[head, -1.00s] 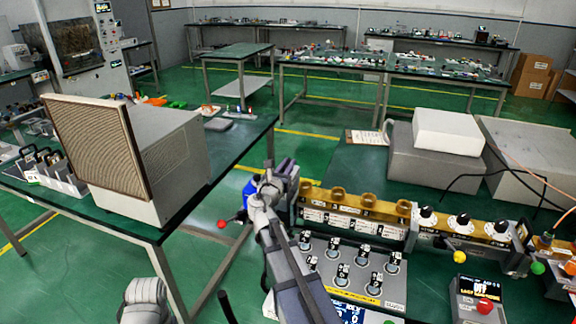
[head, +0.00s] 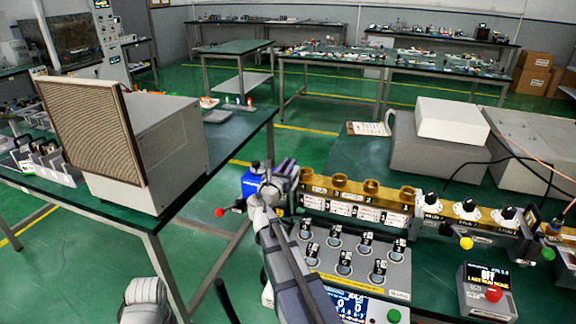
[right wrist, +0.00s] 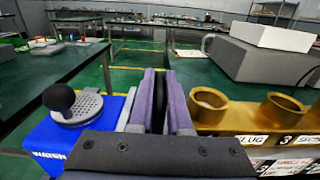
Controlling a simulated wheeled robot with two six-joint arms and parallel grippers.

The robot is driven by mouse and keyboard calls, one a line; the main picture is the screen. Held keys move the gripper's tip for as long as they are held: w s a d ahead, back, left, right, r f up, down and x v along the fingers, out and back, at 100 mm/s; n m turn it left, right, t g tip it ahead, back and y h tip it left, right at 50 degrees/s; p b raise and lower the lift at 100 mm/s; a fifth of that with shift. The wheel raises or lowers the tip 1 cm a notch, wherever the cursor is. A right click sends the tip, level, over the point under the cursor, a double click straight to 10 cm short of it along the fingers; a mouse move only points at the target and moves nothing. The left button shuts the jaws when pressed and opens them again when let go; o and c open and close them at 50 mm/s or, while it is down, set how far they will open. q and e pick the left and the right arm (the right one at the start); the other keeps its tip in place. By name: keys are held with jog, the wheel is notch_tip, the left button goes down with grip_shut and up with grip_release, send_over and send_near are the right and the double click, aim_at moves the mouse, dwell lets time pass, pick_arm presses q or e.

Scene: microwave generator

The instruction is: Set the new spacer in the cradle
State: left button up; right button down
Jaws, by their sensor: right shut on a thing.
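My right gripper (head: 280,172) is at the left end of the brass row, beside the blue box. In the right wrist view its purple-grey fingers (right wrist: 162,100) are closed around a narrow dark piece (right wrist: 159,103), which looks to be the spacer; the fingers hide most of it. The blue box (head: 252,184), lettered partly "WATER", carries a grey perforated plate and black knob (right wrist: 60,97). The brass row (head: 340,190) has round open cups and a "SLUG" label. The cradle cannot be made out behind the gripper and arm. My left gripper is out of view.
A grey panel of labelled round pieces (head: 398,254) lies in front of the row. A box reading "OFF" with a red button (head: 494,294) is at right. A large grilled cabinet (head: 170,150) stands on the left table. Cables hang at right.

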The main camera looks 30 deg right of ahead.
dwell(0.3)
jog(key=c, duration=0.8)
grip_release()
jog(key=shift+f, duration=0.1)
jog(key=shift+s, duration=0.1)
jog(key=v, duration=0.7)
jog(key=shift+s+a, duration=0.2)
jog(key=shift+a, duration=0.15)
